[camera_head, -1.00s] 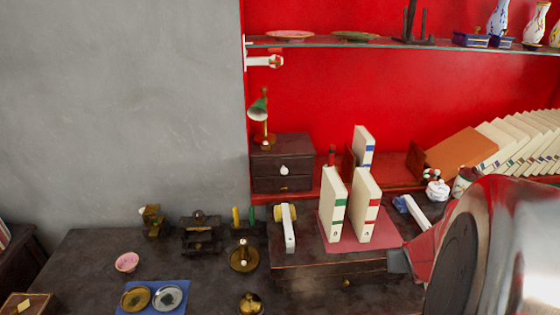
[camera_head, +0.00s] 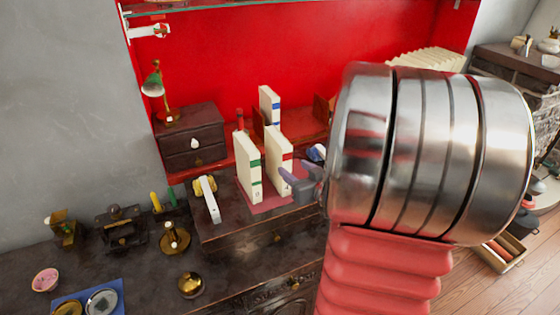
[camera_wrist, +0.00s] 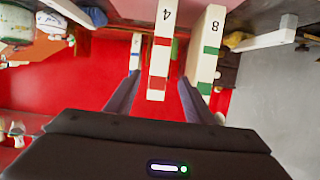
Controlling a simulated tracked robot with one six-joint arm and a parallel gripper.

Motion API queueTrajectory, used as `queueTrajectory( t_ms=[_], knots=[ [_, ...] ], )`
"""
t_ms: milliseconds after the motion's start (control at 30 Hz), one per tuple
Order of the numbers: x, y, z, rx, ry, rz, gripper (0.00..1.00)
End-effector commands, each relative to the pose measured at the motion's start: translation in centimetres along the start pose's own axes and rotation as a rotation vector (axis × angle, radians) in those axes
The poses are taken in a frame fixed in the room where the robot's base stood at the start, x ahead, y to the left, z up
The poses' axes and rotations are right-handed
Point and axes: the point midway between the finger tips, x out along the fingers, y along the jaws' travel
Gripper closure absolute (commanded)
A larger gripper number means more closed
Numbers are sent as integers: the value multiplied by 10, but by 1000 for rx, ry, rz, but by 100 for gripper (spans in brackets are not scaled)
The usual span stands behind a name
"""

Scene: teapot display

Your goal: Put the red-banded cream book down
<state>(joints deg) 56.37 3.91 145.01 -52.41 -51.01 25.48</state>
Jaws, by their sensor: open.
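The red-banded cream book (camera_head: 283,160) stands upright on a red mat (camera_head: 272,204) on the dark desk. A green-banded cream book (camera_head: 247,166) stands just left of it. My gripper (camera_head: 290,183) is at the right of the red-banded book in the head view, partly hiding its lower spine. In the wrist view my open gripper (camera_wrist: 160,88) has one finger on each side of the red-banded book (camera_wrist: 160,52). Gaps show between the fingers and this book. The green-banded book (camera_wrist: 207,50) lies beyond the right finger there.
A blue-banded book (camera_head: 269,106) stands behind. A dark drawer box (camera_head: 190,140) with a green lamp (camera_head: 155,88) is to the left. A white-handled object (camera_head: 208,198) lies left of the mat. A brass pot (camera_head: 191,284) stands in front. My arm hides much of the right.

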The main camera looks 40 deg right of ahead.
Motion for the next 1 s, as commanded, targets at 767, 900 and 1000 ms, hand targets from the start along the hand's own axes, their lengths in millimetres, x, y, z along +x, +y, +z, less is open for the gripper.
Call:
queueTrajectory(
  t_ms=[767,900,1000],
  knots=[
    [63,0,1,-2,-2,0,52],
    [79,0,1,-2,-2,0,52],
    [85,0,1,-1,-1,1,52]
  ],
)
